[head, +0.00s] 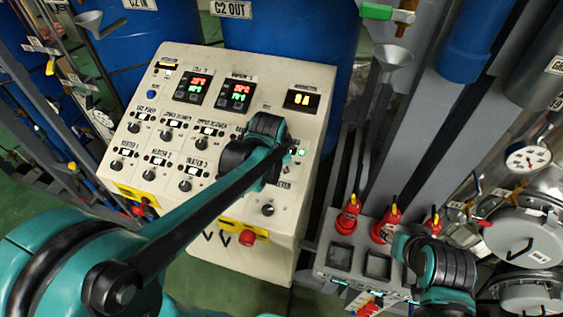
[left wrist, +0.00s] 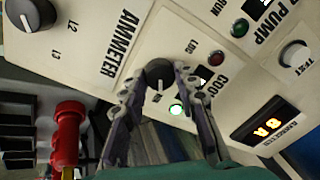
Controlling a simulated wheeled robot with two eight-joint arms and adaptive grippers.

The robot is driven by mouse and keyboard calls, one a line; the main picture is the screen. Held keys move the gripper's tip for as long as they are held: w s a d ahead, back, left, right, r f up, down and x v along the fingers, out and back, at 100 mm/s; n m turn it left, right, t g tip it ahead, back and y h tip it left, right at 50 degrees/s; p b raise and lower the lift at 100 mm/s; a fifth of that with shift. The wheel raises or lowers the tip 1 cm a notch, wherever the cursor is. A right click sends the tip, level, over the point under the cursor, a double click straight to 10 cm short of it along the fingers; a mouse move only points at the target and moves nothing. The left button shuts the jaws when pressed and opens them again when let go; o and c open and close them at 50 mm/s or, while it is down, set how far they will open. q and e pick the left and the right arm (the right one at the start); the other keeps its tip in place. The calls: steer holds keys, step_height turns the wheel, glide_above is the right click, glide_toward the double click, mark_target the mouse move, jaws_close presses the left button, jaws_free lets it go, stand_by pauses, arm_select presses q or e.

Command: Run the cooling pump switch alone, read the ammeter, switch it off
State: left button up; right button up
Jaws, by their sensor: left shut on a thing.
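The cream control panel (head: 215,130) stands ahead with its rows of switches and displays. In the left wrist view my left gripper (left wrist: 159,80) is shut on a black rotary knob (left wrist: 158,70), beside a label that begins "COO". A green lamp (left wrist: 176,109) next to the knob is lit, and a red lamp (left wrist: 216,57) looks dark. The ammeter display (left wrist: 266,126) shows orange characters, too coarse to read surely; it also shows in the head view (head: 302,99). The ammeter selector knob (head: 267,209) is free. My left arm hides part of the panel.
A red emergency button (head: 247,237) sits on the panel's front below. Red bottles (head: 386,226) stand in a grey rack to the right, close to my right arm. Blue tanks (head: 290,40) stand behind, and metal vessels (head: 520,235) are at the far right.

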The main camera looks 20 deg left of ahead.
stand_by(0.5)
arm_select(q)
steer(key=o, duration=1.2)
steer(key=shift+c, duration=0.2)
steer(key=v, duration=1.2)
steer(key=shift+s+a, duration=0.1)
